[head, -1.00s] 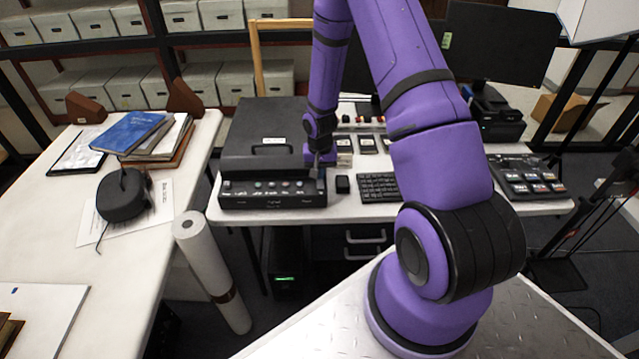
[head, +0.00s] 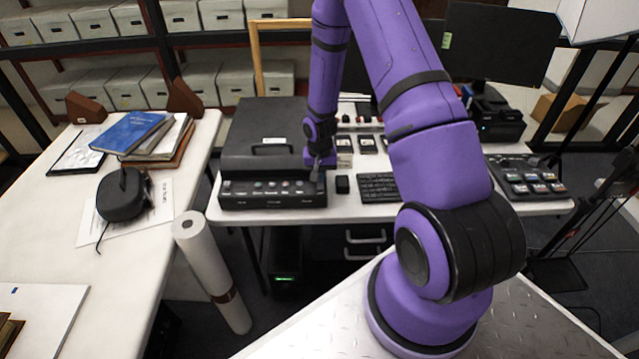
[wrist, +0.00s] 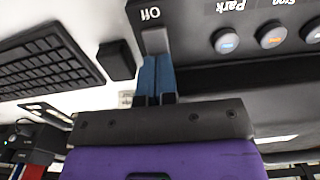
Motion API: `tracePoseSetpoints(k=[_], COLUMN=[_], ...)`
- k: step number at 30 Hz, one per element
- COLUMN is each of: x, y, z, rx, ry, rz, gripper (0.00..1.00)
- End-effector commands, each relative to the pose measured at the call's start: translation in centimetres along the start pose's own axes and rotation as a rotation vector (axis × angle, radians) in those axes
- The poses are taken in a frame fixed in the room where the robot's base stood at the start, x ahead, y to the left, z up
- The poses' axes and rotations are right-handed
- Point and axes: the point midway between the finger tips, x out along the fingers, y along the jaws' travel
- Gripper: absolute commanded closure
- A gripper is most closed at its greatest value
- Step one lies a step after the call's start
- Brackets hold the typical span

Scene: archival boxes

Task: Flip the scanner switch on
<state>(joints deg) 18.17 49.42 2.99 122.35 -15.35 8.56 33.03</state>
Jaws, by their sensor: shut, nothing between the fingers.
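The black scanner (head: 268,150) stands on the white desk, with a row of buttons along its front panel. In the wrist view its front panel (wrist: 200,20) shows upside down, with the labels "Off", "Park" and "Stop". The grey scanner switch (wrist: 155,41) is a small lever beside the "Off" label. My gripper (wrist: 157,62) is shut and empty, with its blue fingertips at the lever's end, touching or nearly so. In the head view my gripper (head: 316,176) is at the right end of the scanner's front panel, and the switch is hard to make out there.
A small black block (head: 342,184) and a keyboard (head: 379,187) lie right of the scanner. A control panel with keys (head: 528,178) is farther right. A white paper roll (head: 211,270) leans by the left table (head: 60,245).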

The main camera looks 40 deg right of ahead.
Motion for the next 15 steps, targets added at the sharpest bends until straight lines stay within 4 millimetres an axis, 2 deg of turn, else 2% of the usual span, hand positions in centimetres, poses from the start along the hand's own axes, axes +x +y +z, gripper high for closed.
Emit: tracePoseSetpoints(k=[8,15], x=[0.4,-0.55], y=[0.01,-0.01], z=[0.04,-0.04], rx=[0.0,0.0], ry=[-0.001,0.001], rz=[0.001,0.0], gripper=[1.0,1.0])
